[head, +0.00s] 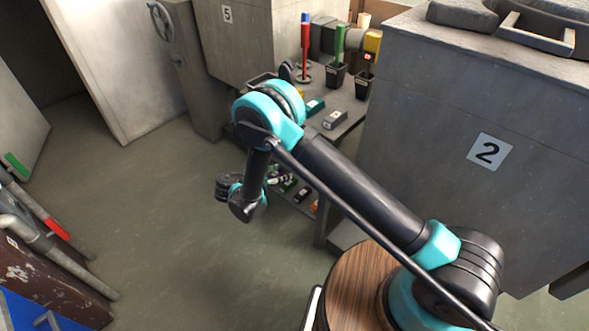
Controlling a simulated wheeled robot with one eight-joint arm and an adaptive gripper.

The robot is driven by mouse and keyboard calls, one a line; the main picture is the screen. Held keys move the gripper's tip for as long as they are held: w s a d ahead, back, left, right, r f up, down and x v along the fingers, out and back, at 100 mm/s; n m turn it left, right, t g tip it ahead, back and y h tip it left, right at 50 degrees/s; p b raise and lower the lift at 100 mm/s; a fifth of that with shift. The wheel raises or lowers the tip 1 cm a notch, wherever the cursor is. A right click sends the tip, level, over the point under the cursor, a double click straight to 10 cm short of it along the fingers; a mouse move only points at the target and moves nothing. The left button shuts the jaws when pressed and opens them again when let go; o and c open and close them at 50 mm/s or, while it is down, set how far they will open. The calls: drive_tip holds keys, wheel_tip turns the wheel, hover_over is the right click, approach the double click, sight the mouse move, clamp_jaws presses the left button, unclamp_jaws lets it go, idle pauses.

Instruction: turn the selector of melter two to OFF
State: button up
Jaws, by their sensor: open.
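No selector or OFF mark shows on the faces in sight. My arm reaches left across the picture, and its forearm hangs down beside the bench. The wrist end is a dark ribbed part left of the bench, well apart from the number 2 block. No gripper fingers can be made out there, and nothing held shows.
A bench (345,127) with coloured tools in pots and small boxes stands behind my arm. A grey block marked 5 (228,14) is at the back. A rack with pipes (40,237) stands at the left. The floor (150,210) between is clear.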

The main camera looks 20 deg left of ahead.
drive_tip(key=x, duration=0.8)
drive_tip(key=shift+w+f, duration=0.15)
drive_tip(key=shift+w, duration=0.05)
drive_tip(key=shift+d, duration=0.1)
drive_tip(key=shift+c, duration=0.5)
drive_tip(key=c, duration=1.1)
drive_tip(key=shift+o, duration=0.2)
drive_tip(key=shift+n+h, duration=0.4)
drive_tip(key=shift+n, duration=0.1)
drive_tip(key=o, duration=1.2)
drive_tip(key=shift+c, duration=0.2)
